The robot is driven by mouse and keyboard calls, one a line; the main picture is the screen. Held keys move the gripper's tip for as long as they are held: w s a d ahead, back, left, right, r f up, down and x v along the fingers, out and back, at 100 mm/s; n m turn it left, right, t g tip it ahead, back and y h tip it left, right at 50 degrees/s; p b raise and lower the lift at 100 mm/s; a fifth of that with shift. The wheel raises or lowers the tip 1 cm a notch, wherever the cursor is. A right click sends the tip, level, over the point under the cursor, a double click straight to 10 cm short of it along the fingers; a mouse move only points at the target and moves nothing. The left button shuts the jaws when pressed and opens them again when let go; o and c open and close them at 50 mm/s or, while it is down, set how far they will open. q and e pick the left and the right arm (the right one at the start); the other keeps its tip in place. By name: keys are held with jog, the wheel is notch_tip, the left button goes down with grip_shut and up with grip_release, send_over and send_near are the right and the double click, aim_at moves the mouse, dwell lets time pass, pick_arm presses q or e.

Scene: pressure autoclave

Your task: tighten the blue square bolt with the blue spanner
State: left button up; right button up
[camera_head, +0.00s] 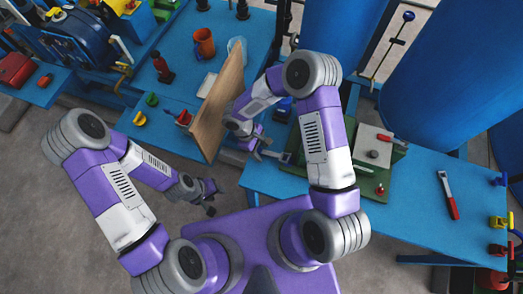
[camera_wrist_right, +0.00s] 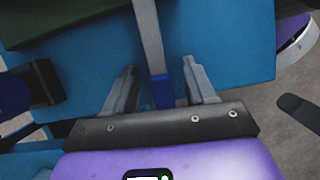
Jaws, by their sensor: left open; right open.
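My right gripper (camera_wrist_right: 158,80) is open. In the right wrist view, a spanner with a grey shaft (camera_wrist_right: 150,35) and a blue end (camera_wrist_right: 162,92) lies between its two fingers, with a gap on each side. In the head view, this gripper (camera_head: 262,147) is over the left end of the right-hand blue bench, and the spanner's grey part (camera_head: 277,155) shows beside it. My left gripper (camera_head: 209,198) is open and empty above the floor, left of my base. I cannot tell for certain which blue part is the square bolt.
A red-handled spanner (camera_head: 448,195) lies on the right bench (camera_head: 415,225), near a green tray with a white panel (camera_head: 370,145). Blue (camera_head: 498,181), yellow (camera_head: 500,222) and red (camera_head: 497,250) parts stand at the far right. A brown board (camera_head: 220,105) stands left of my right gripper.

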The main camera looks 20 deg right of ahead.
jog(key=shift+c, duration=0.3)
grip_shut()
